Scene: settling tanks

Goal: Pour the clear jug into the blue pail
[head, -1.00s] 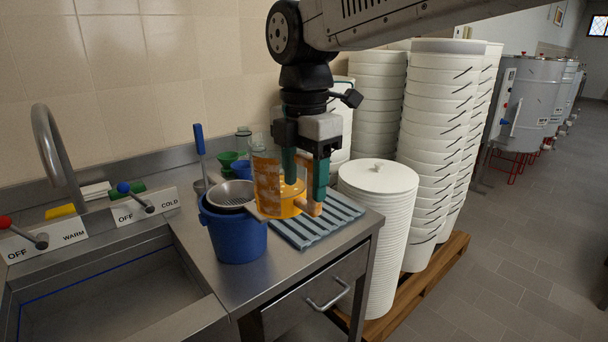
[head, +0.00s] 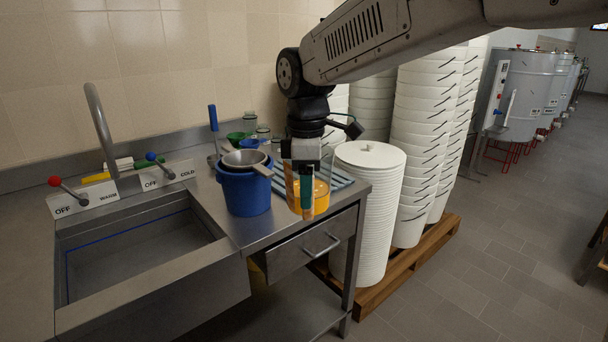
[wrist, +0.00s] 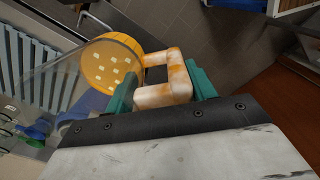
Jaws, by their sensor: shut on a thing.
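The clear jug (head: 321,192) holds orange-yellow liquid and hangs roughly upright over the right end of the counter. My gripper (head: 299,193) is shut on its handle. In the wrist view my gripper (wrist: 160,92) has its green fingers either side of the orange-smeared handle, and the liquid in the jug (wrist: 108,66) shows as a yellow disc. The blue pail (head: 245,195) stands upright on the counter, left of the jug and apart from it. A metal strainer (head: 243,158) sits on the pail's top, its handle reaching toward my gripper. The pail's inside is hidden.
A ribbed tray (head: 340,178) lies behind the jug. Small green and blue funnels and glass jars (head: 263,131) stand behind the pail. The sink (head: 140,245) is at left. Stacked white buckets (head: 370,215) stand on a pallet close at right.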

